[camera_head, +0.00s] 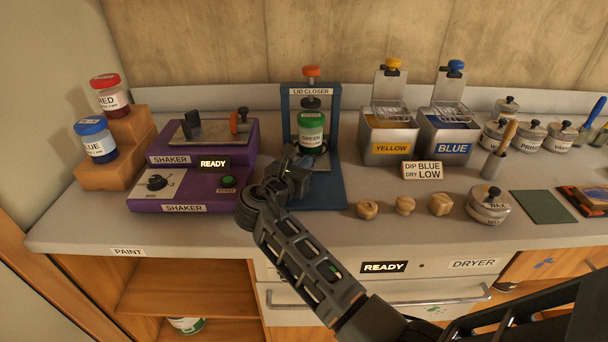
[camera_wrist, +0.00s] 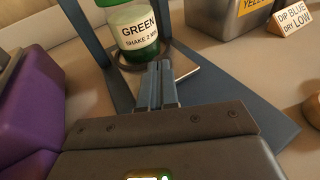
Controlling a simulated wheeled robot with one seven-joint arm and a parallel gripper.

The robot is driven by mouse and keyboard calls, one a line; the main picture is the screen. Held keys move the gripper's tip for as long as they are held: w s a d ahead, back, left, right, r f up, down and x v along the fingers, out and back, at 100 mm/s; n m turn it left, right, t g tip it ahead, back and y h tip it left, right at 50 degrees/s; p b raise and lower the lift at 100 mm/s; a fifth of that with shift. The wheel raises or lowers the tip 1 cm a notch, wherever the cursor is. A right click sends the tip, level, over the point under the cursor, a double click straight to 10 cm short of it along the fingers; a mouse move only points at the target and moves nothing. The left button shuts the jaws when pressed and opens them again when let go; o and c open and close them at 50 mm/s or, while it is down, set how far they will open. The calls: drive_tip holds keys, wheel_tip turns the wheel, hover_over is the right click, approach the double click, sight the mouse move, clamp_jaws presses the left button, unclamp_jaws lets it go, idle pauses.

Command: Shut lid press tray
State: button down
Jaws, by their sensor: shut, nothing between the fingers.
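The lid closer (camera_head: 334,115) is a blue press frame with an orange knob (camera_head: 311,71) on top, standing on the counter. A green-labelled paint jar (camera_head: 311,132) stands upright inside the frame, under the press head; it also shows in the wrist view (camera_wrist: 138,34). The jar sits on the press tray (camera_wrist: 188,73), whose pale front edge shows just beyond my fingertips. My gripper (camera_head: 304,163) is shut and empty, low in front of the jar. In the wrist view the closed fingers (camera_wrist: 160,68) point at the tray; whether they touch it I cannot tell.
A purple shaker (camera_head: 188,190) stands left of the press. Yellow (camera_head: 391,148) and blue (camera_head: 447,150) dip tanks, a sign (camera_head: 422,170) and several wooden knobs (camera_head: 405,205) are to the right. Red (camera_head: 110,97) and blue (camera_head: 96,143) jars stand on wooden steps at far left.

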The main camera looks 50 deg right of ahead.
sight(310, 148)
drive_tip(key=w+d, duration=0.2)
drive_tip(key=d, duration=0.1)
drive_tip(key=shift+w+d, duration=0.3)
drive_tip(key=shift+w, duration=0.1)
drive_tip(key=shift+d, duration=0.2)
drive_tip(key=shift+r, duration=0.1)
